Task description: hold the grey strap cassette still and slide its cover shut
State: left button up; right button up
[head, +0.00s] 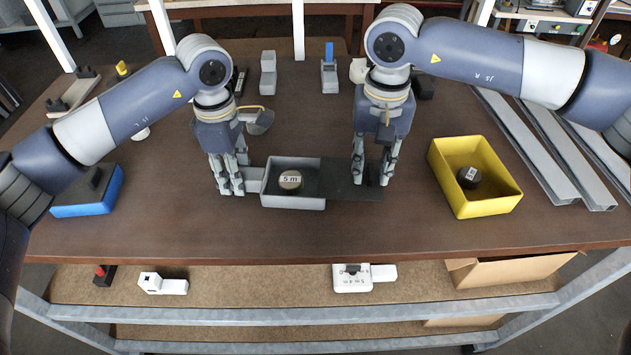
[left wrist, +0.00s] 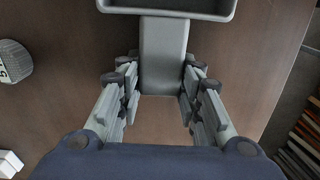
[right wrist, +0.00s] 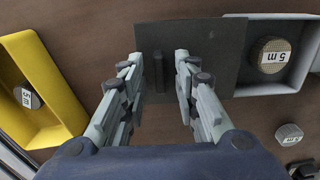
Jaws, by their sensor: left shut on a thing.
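The grey strap cassette (head: 292,203) lies on the table as an open-topped tray with a round roll marked 5 m (head: 290,180) inside. Its dark cover (head: 338,188) sticks out to the right, leaving most of the tray open. My left gripper (head: 231,188) is shut on the cassette's grey handle (left wrist: 164,60) at its left end. My right gripper (head: 371,180) is over the outer part of the cover. In the right wrist view its fingers stand apart on either side of the cover's upright rib (right wrist: 159,72), with gaps visible.
A yellow bin (head: 476,208) with a dark roll stands to the right, near long grey profiles (head: 545,150). A blue box (head: 88,205) lies at the left. Grey fixtures (head: 268,75) stand at the back. The table in front of the cassette is clear.

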grip_shut()
